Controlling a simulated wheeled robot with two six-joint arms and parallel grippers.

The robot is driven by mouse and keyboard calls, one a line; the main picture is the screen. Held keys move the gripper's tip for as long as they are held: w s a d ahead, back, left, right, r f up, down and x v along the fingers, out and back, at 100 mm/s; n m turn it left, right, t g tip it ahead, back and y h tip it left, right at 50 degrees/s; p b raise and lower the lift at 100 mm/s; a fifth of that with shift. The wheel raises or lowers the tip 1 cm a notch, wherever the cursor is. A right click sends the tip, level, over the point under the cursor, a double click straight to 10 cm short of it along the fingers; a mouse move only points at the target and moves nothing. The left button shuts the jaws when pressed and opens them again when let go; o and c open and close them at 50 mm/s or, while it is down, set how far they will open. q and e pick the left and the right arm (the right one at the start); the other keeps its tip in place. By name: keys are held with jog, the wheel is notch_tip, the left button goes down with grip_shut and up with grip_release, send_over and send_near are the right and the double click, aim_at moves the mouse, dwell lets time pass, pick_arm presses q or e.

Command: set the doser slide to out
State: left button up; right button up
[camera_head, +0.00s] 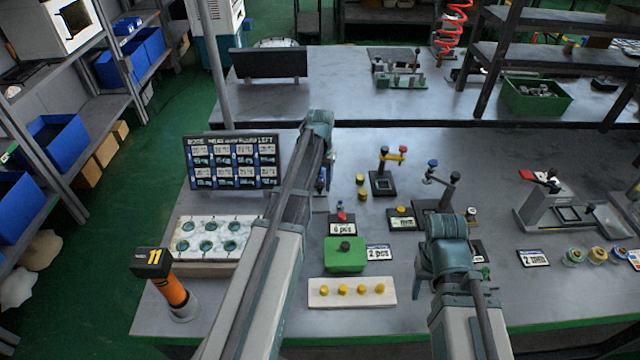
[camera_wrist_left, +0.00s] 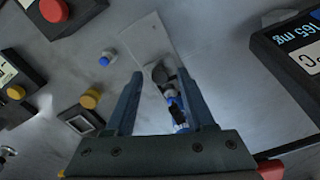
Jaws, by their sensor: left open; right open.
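In the left wrist view, a small device with a dark round part and a blue-and-white part (camera_wrist_left: 178,108) stands on a light grey plate (camera_wrist_left: 140,42); it looks like the doser, but its slide cannot be told clearly. My left gripper (camera_wrist_left: 153,88) is open, its fingers on either side of this device in the picture, with no clear contact. In the head view the left gripper (camera_head: 322,185) points down beside the label board, and my arm hides much of the device. My right gripper (camera_head: 447,280) is open over the table's front right, holding nothing visible.
Near the left gripper are a label board (camera_head: 235,162), a white tray with green wells (camera_head: 205,238), yellow cylinders (camera_head: 361,181) and a red-knobbed block (camera_head: 342,217). A green box (camera_head: 345,255) and a strip with yellow knobs (camera_head: 352,292) lie in front. A lever stand (camera_head: 383,182) stands right.

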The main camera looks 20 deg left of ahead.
pick_arm(q)
grip_shut()
dwell(1.3)
